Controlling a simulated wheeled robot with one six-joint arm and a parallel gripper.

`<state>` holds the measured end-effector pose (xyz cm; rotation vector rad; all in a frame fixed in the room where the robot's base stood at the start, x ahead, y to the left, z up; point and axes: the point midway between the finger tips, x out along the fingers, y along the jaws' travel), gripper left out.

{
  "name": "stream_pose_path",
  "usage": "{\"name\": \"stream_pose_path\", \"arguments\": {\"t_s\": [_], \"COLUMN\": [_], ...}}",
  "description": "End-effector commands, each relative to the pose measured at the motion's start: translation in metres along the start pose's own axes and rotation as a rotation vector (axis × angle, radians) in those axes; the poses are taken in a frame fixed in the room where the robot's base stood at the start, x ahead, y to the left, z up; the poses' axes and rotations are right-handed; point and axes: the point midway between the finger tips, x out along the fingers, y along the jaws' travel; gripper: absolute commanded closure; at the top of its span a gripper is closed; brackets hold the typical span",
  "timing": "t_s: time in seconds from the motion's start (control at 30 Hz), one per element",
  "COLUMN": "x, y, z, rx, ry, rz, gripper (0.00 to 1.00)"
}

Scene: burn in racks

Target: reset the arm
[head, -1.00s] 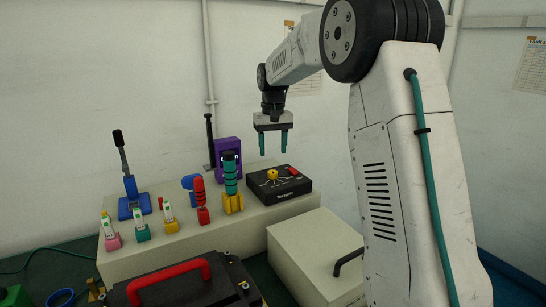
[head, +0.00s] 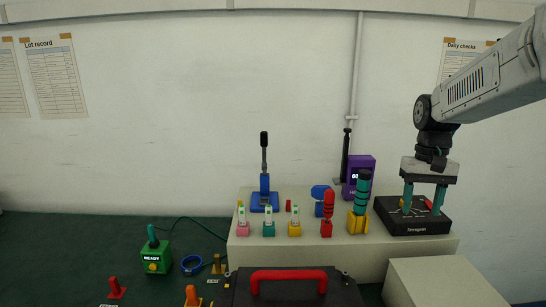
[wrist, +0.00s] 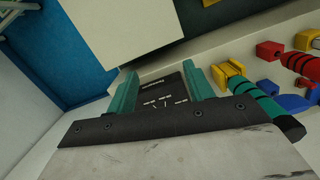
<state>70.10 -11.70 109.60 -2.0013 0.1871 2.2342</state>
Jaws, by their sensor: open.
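My gripper (head: 424,198) has two teal fingers spread apart and empty. In the head view it hangs at the right, in front of and overlapping the black control box (head: 418,221) on the pale bench. In the wrist view the gripper (wrist: 163,86) shows both fingers apart, with the black box (wrist: 165,98) seen between them. I cannot tell the height of the fingertips over the box. The fingers partly hide the box's knobs in the head view. My arm reaches in from the right edge.
The bench (head: 300,262) holds a teal-and-black handled tool (head: 363,190) in a yellow holder, a red tool (head: 328,206), a purple device (head: 357,177) and a blue lever stand (head: 264,192). A case with a red handle (head: 289,275) stands in front. A cream box (head: 440,283) is at lower right.

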Motion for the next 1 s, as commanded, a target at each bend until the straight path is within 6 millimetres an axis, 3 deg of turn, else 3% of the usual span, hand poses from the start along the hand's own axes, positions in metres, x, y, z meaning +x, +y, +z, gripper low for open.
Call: {"name": "stream_pose_path", "arguments": {"t_s": [0.03,0.2,0.5,0.7,1.0], "x": [-0.004,0.000,0.028,0.038,0.029], "y": [-0.006,-0.018,-0.028,-0.030,-0.033], "z": [0.029,0.115,0.243,0.284,0.291], "rx": [-0.013,-0.052,-0.125,-0.163,-0.184], "ry": [0.006,0.021,0.094,0.169,0.225], "rz": [0.002,0.006,0.009,0.006,0.001], "gripper": [0.48,0.48,0.48,0.48,0.48]}}
